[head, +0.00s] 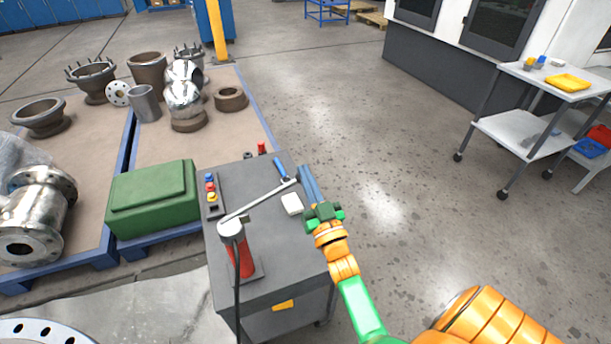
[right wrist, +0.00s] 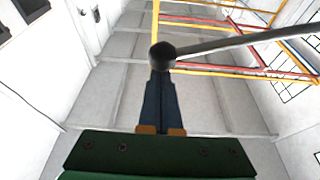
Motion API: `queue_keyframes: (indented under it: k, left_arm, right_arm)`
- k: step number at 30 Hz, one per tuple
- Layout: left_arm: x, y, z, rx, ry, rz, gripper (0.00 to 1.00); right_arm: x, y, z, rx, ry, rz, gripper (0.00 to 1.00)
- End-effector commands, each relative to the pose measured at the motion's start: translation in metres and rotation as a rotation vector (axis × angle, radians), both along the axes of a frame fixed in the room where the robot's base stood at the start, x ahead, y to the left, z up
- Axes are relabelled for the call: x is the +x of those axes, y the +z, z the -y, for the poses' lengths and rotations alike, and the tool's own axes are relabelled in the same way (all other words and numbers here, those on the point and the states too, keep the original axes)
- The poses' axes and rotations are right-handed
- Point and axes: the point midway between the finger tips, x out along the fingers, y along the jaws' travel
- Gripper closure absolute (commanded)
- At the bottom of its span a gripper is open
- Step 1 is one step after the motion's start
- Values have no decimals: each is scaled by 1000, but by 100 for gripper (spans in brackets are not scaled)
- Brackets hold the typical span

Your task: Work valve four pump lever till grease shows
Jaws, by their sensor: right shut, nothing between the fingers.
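The grease pump (head: 240,257) is a red cylinder with a white head on the grey cart. Its long pale lever (head: 258,200) runs from the head up and right to my right gripper. My right gripper (head: 303,169) is shut and empty, its blue fingers at the lever's free end. In the right wrist view a black ball knob (right wrist: 162,55) on the grey lever bar (right wrist: 245,40) shows at the tips of the shut fingers; I cannot tell if they touch. A black hose (head: 237,290) hangs from the pump head. I see no grease. My left gripper is not in view.
The cart top (head: 265,265) also holds a white block (head: 292,204), a tray of coloured items (head: 211,190) and a red item (head: 262,148). A green case (head: 152,198) and metal valve parts (head: 183,97) lie on pallets left. The floor right of the cart is clear.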

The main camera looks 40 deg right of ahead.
Motion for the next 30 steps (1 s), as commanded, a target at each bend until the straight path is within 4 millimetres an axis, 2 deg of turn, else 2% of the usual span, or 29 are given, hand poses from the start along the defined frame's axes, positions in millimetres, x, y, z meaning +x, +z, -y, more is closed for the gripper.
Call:
queue_keyframes:
  k: [6, 12, 26, 30]
  left_arm:
    - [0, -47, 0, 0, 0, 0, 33]
    - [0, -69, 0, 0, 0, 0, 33]
    - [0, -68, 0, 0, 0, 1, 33]
    - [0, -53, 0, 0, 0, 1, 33]
  right_arm:
    - [-3, -58, 15, 218, -1, 50, 100]
    - [-5, -90, 19, 399, 0, 95, 100]
    - [-5, -94, 19, 444, -1, 99, 100]
    - [-1, -76, 21, 442, 1, 103, 100]
